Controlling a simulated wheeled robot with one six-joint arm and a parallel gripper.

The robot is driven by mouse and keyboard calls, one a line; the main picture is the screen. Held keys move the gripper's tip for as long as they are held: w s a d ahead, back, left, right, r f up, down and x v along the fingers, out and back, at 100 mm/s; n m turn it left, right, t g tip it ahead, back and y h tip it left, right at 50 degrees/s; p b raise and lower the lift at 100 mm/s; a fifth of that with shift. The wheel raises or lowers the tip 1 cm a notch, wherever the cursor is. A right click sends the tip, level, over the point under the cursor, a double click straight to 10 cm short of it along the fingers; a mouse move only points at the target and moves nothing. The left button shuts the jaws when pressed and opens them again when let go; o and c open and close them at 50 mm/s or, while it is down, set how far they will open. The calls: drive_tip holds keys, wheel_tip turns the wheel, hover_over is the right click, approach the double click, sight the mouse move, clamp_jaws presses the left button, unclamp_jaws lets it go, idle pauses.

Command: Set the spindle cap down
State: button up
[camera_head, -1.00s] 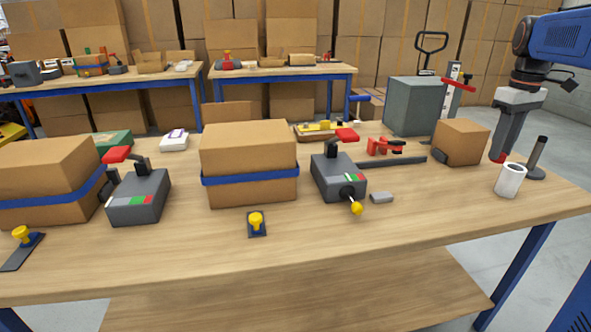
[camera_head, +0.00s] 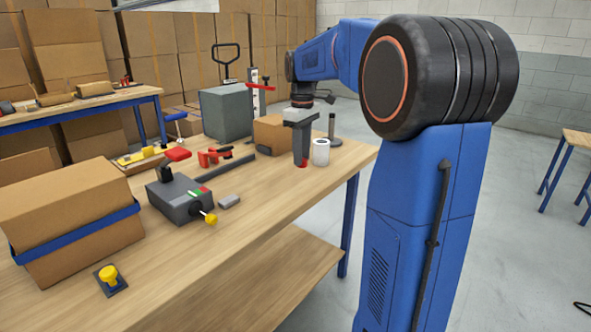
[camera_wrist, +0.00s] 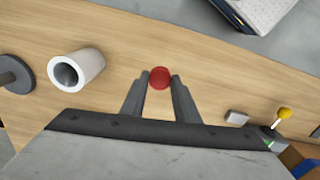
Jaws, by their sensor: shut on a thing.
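The spindle cap (camera_wrist: 159,77) is a small round red piece between the two fingertips in the wrist view. My gripper (camera_wrist: 159,88) is shut on it, with a finger at either side. In the head view my gripper (camera_head: 302,158) points down over the right part of the wooden workbench (camera_head: 262,184), with the red cap (camera_head: 302,165) just showing at its tip. The cap is low, close to the bench top. I cannot tell whether it touches the wood.
A white roll (camera_head: 321,153) stands right of my gripper, near a dark spindle post (camera_head: 332,129) on a round base. A cardboard box (camera_head: 270,133) is behind left. A small grey block (camera_head: 229,202) and a grey strapping tool (camera_head: 180,200) lie left. Bare wood surrounds the cap.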

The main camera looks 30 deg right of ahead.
drive_tip(key=shift+f, duration=2.6)
drive_tip(key=shift+f, duration=0.1)
drive_tip(key=o, duration=1)
drive_tip(key=shift+o, duration=0.2)
wheel_tip(320, 180, up, 12)
drive_tip(key=shift+r, duration=0.15)
drive_tip(key=s+a+f+m+t, duration=0.1)
drive_tip(key=s+a+f, duration=0.4)
drive_tip(key=s, duration=0.5)
drive_tip(key=s+a+f+m+t, duration=0.2)
drive_tip(key=s+a+f, duration=0.3)
drive_tip(key=s, duration=0.5)
drive_tip(key=s+a+f+m+t, duration=0.1)
drive_tip(key=s+a+f+m, duration=0.1)
drive_tip(key=s+a+f, duration=0.3)
drive_tip(key=s+f, duration=0.3)
drive_tip(key=s, duration=0.2)
drive_tip(key=shift+s+a+f+t, duration=0.25)
drive_tip(key=shift+s+f+t, duration=0.05)
drive_tip(key=shift+s+t, duration=0.1)
